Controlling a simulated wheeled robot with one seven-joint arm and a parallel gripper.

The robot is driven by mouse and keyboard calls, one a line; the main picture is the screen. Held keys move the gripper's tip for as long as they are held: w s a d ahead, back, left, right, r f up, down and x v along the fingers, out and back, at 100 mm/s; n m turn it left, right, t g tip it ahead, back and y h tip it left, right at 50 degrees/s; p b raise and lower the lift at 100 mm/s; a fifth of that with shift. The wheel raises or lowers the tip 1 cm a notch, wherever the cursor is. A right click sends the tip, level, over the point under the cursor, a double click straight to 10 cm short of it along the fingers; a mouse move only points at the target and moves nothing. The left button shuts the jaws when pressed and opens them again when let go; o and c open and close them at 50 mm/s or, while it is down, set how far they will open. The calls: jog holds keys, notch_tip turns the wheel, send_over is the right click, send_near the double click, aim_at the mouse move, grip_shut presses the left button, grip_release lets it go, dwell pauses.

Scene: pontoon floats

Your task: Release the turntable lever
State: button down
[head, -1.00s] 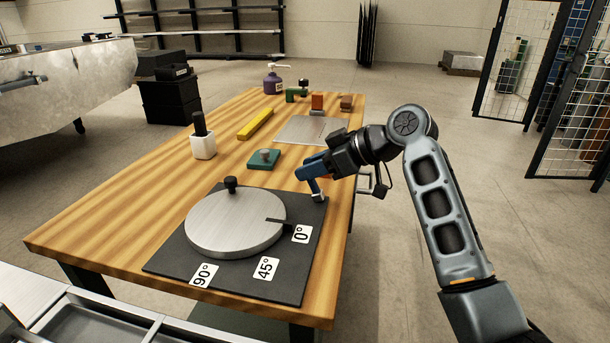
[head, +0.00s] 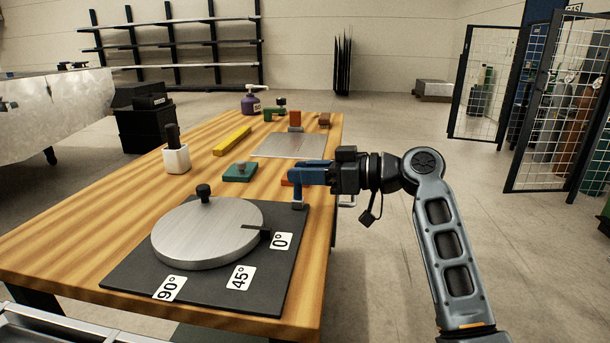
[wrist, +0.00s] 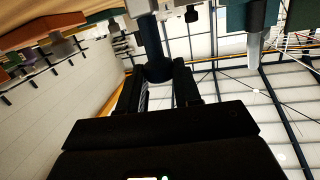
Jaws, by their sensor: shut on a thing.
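The grey metal turntable disc (head: 208,235) lies on a black base plate (head: 262,288) on the wooden table. It has a black knob (head: 204,193) and a dark pointer at the 0° label (head: 282,241). A blue lever (head: 296,183) stands by the plate's far right corner, above a small silver foot (head: 299,205). My gripper (head: 326,174) comes from the right and is shut on the lever. In the wrist view, a dark bar (wrist: 153,45) sits between my black fingers (wrist: 158,88). A small orange part shows beside the lever; I cannot tell what it belongs to.
A green block with a knob (head: 240,172), a white holder (head: 177,158), a yellow bar (head: 232,140) and a metal plate (head: 288,145) lie farther back. A purple bottle (head: 251,104) stands at the far end. The floor right of the table is open.

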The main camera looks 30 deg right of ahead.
jog(key=c, duration=0.8)
grip_release()
jog(key=shift+s, duration=0.1)
jog(key=shift+v, duration=3.85)
jog(key=shift+d, duration=0.1)
